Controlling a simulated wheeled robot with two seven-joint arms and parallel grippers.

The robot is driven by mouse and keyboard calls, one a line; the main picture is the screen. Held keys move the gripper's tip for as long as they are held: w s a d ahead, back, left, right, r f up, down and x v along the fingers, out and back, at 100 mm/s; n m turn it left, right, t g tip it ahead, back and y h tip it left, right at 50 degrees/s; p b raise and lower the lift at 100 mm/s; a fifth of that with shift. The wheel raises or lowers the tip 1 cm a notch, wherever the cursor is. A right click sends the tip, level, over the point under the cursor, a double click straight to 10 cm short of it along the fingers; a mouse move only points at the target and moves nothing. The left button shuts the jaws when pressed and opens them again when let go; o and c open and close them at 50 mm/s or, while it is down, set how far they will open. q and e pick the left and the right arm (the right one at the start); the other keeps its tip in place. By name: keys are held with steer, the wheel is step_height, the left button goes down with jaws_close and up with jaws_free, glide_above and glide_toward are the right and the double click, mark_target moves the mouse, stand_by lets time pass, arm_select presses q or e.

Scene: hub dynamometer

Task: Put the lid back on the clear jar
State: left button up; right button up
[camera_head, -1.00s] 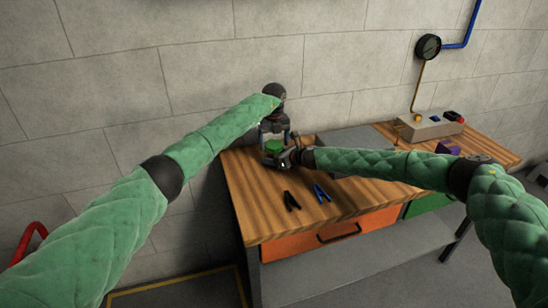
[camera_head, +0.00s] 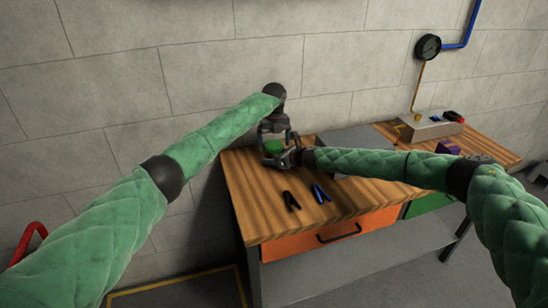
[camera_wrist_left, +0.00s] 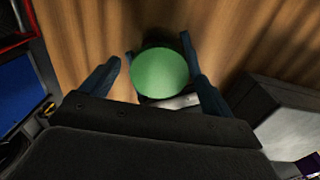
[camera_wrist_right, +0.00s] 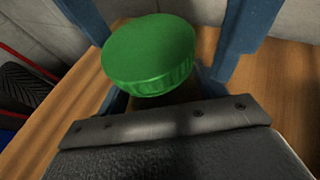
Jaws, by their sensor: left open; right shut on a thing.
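The green lid (camera_head: 274,147) is at the back left of the wooden bench and appears seated on the jar, whose body is mostly hidden. My left gripper (camera_head: 275,134) points down over the lid from above. Its blue fingers are open on either side of the lid (camera_wrist_left: 160,74) in the left wrist view, with gaps showing. My right gripper (camera_head: 282,159) comes in low from the right and is shut on what appears to be the jar, below the lid. The lid (camera_wrist_right: 149,52) looks about level in the right wrist view and hides the grip and most of the jar.
Black pliers (camera_head: 291,201) and blue pliers (camera_head: 321,193) lie in front of the grippers on the wooden bench (camera_head: 262,220). A grey block (camera_head: 345,138) stands to the right. A control box (camera_head: 430,127) and a purple part (camera_head: 448,147) are farther right. The wall is close behind.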

arm_select(q)
step_height(320, 180, up, 12)
stand_by(0.6)
arm_select(e)
steer(key=o, duration=1.9)
steer(key=shift+o, duration=0.2)
arm_select(q)
steer(key=shift+f, duration=0.1)
arm_select(e)
steer(key=shift+s+d+r, duration=0.2)
steer(key=shift+s+d, duration=0.1)
steer(key=shift+d, duration=0.2)
arm_select(q)
steer(key=shift+f+b, duration=0.85)
steer(key=shift+b, duration=0.1)
arm_select(e)
steer(key=shift+v, duration=3.25)
